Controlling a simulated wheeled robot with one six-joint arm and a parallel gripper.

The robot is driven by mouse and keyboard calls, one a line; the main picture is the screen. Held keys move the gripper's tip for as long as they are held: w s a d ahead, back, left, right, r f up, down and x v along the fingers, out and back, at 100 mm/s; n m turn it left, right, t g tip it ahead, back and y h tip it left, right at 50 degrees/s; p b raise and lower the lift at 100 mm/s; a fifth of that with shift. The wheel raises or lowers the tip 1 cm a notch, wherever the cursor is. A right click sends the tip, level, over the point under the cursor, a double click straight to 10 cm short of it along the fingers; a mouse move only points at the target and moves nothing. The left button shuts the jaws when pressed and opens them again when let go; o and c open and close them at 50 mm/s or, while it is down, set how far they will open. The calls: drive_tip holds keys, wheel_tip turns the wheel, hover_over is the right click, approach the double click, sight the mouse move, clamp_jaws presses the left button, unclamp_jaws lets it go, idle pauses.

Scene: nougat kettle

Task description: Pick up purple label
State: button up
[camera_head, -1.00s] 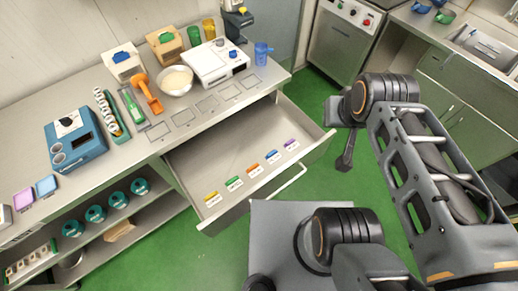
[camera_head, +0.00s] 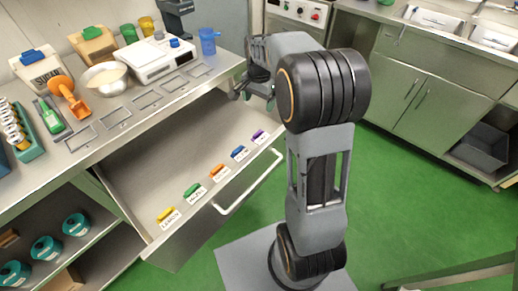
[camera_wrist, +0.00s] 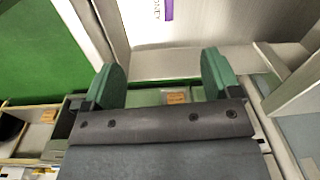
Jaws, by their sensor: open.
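The purple label (camera_head: 259,136) lies in the open drawer (camera_head: 165,160), at the right end of a row of coloured labels. Its purple tab shows at the top edge of the wrist view (camera_wrist: 168,9), partly cut off, with white lettering area beside it. My gripper (camera_head: 252,90) is above the drawer's right side, near the counter edge. In the wrist view its two green-padded fingers (camera_wrist: 163,74) are apart, with nothing held between them. The label lies beyond the fingertips, apart from them.
Blue (camera_head: 239,152), orange (camera_head: 218,170), green (camera_head: 192,189) and yellow (camera_head: 167,214) labels lie in the same row. The drawer's front handle (camera_head: 248,183) and walls surround them. The counter above holds a scale (camera_head: 160,60), a bowl (camera_head: 105,78) and a blue jug (camera_head: 208,41).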

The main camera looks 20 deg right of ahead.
wheel_tip(320, 180, down, 6)
drive_tip(key=w+d+m+b, duration=0.1)
drive_tip(key=w+d+b, duration=0.1)
hover_over(261, 137)
drive_tip(key=shift+m+g, duration=0.3)
wheel_tip(261, 137, down, 7)
drive_tip(key=shift+a+b, duration=0.15)
drive_tip(key=shift+b, duration=0.2)
drive_tip(key=shift+f+b, duration=0.35)
drive_tip(key=shift+f, duration=2.8)
drive_tip(key=shift+c, duration=0.3)
drive_tip(key=c, duration=0.9)
drive_tip(key=shift+c, duration=0.2)
